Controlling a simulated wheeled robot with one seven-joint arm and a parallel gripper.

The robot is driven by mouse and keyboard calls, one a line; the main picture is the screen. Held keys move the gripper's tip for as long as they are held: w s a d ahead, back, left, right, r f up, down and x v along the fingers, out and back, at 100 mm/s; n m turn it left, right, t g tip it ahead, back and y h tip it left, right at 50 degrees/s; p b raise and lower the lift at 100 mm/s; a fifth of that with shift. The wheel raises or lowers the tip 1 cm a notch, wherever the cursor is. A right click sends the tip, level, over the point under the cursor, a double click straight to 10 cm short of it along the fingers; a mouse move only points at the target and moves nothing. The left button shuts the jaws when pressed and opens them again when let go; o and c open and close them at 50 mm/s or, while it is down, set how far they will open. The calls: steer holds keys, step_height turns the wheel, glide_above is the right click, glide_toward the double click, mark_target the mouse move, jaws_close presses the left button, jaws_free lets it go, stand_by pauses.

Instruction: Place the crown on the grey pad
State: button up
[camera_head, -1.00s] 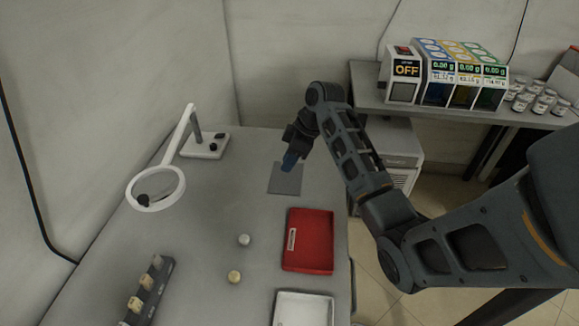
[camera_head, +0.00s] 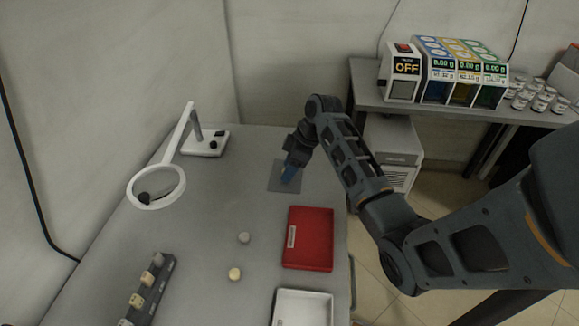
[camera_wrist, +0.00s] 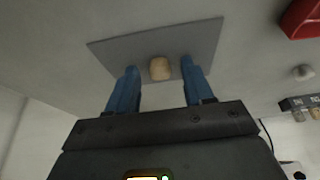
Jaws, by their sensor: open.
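A small tan crown (camera_wrist: 160,68) shows in the wrist view against the grey pad (camera_wrist: 205,35), between my finger tips. It appears to rest on the pad, near the edge closest to my gripper. The grey pad (camera_head: 275,183) lies flat on the table in the head view. My gripper (camera_wrist: 160,75) is open, with a blue finger on each side of the crown and a gap beside it. In the head view my gripper (camera_head: 290,177) is over the pad and hides the crown.
A red tray (camera_head: 307,260) and a white tray (camera_head: 304,292) lie nearer, with two small round pieces (camera_head: 244,238) (camera_head: 234,274) beside them. A dark rack (camera_head: 160,280) holds tan pieces. A magnifier lamp (camera_head: 157,204) stands at left. Bare table lies between.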

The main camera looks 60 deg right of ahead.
steer(key=v, duration=1.2)
